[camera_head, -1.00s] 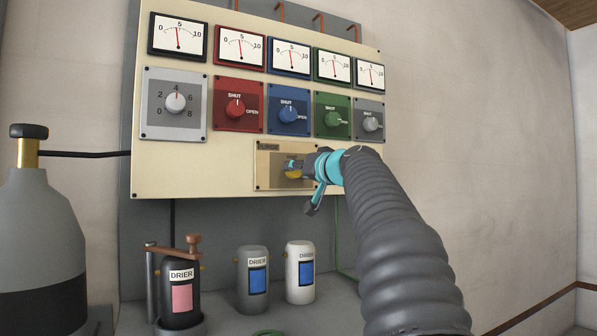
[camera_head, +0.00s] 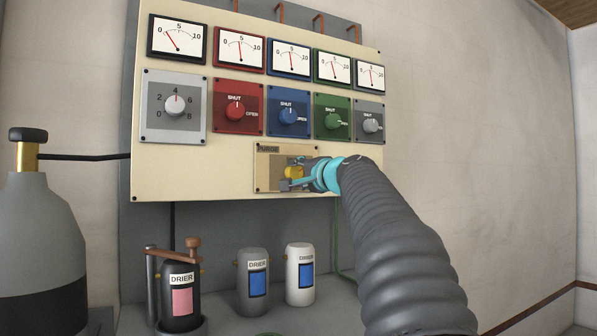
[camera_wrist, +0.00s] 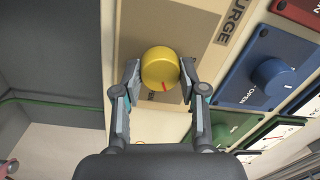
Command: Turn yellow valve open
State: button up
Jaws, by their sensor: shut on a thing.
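The yellow valve (camera_head: 293,172) is a round knob on the tan PURGE plate (camera_head: 265,180), low on the cream panel. In the wrist view the yellow valve (camera_wrist: 160,68) shows a red pointer mark on its face, toward the lower side. My gripper (camera_head: 297,172) is at the knob, and in the wrist view my gripper (camera_wrist: 160,85) has one finger on each side of it, shut on it. Part of the plate's lettering is hidden by my fingers and arm in the head view.
Red (camera_head: 236,111), blue (camera_head: 288,116), green (camera_head: 333,121) and grey (camera_head: 371,125) knobs sit above the plate, under several gauges. Drier canisters (camera_head: 252,280) stand below on the bench. A gas cylinder (camera_head: 40,240) is at the left. The wall at right is clear.

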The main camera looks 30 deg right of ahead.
jog(key=m+p, duration=0.1)
jog(key=m, duration=0.4)
jog(key=shift+m+h+p, duration=0.3)
jog(key=shift+m+p, duration=0.05)
jog(key=shift+m, duration=0.05)
dwell(0.3)
jog(key=o, duration=1.1)
jog(key=shift+o, duration=0.2)
jog(key=s, duration=1.2)
jog(key=shift+d+f, duration=0.15)
jog(key=shift+f, duration=0.3)
